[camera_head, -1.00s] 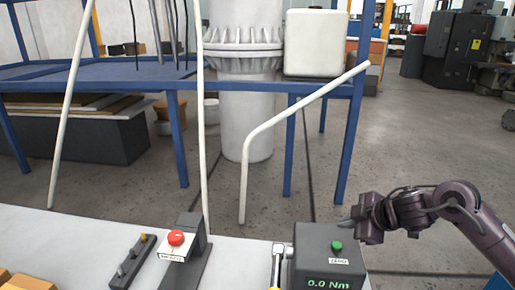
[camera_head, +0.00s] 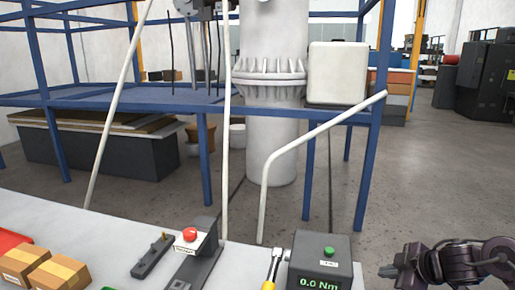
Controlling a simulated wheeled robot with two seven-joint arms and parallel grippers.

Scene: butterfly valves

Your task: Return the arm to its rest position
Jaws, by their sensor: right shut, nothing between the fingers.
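My right gripper (camera_head: 388,271) is at the lower right of the head view, at the end of my dark right arm. It is shut and empty, pointing left. It is apart from the dark torque tester box (camera_head: 330,264), which stands to its left on the table with a green button and a "0.0 Nm" display. My left gripper is not in view.
The light table (camera_head: 120,232) holds a red emergency button (camera_head: 190,234), a yellow-handled wrench (camera_head: 272,268), a small dark rack (camera_head: 153,256) and cardboard boxes (camera_head: 58,271). Behind stand a blue frame (camera_head: 203,150) and a white pipe column (camera_head: 271,145). Open floor (camera_head: 425,190) lies at the right.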

